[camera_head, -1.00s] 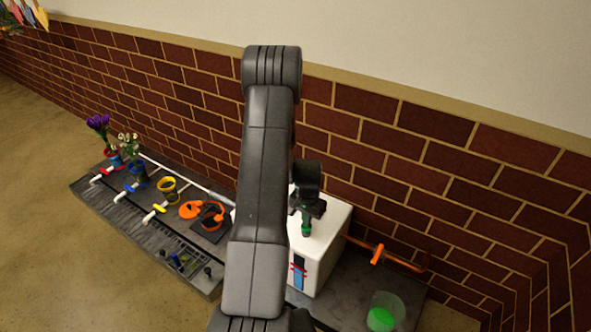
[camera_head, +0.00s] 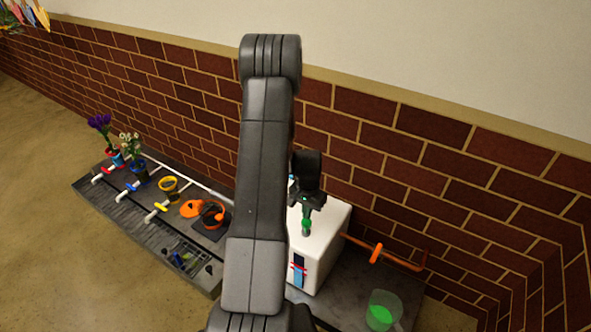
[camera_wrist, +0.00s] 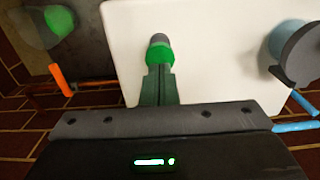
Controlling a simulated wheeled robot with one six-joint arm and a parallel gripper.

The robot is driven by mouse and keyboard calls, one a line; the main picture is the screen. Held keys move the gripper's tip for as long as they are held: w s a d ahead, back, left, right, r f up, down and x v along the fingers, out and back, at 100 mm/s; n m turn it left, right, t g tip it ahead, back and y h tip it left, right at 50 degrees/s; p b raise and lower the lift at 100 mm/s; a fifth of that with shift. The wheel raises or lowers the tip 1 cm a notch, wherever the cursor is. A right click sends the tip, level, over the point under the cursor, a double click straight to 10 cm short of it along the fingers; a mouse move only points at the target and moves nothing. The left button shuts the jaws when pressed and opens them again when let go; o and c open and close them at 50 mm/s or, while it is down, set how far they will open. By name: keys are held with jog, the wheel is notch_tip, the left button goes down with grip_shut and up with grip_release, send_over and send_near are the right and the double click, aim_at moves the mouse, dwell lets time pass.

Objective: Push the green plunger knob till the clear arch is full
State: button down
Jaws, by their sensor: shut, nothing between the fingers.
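The green plunger knob (camera_wrist: 159,54) sits on a grey stem above the white box (camera_wrist: 210,75) in the wrist view. In the head view the knob (camera_head: 307,223) shows just below my gripper (camera_head: 308,208). My gripper is shut and empty, pointing down at the knob. In the wrist view its fingertips (camera_wrist: 158,72) meet the knob's edge and seem to touch it, though any small gap is hard to judge. I cannot make out the clear arch or its fill level; my arm hides part of the box.
An orange pipe with a valve handle (camera_head: 376,254) runs right of the box. A clear cup with green contents (camera_head: 382,312) stands at the front right. Flower pots and coloured valves line the bench at left. A brick wall is close behind.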

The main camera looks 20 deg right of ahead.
notch_tip(320, 180, up, 9)
jog(key=p, duration=0.5)
notch_tip(320, 180, down, 11)
jog(key=b, duration=0.6)
jog(key=shift+r, duration=0.1)
dwell(0.3)
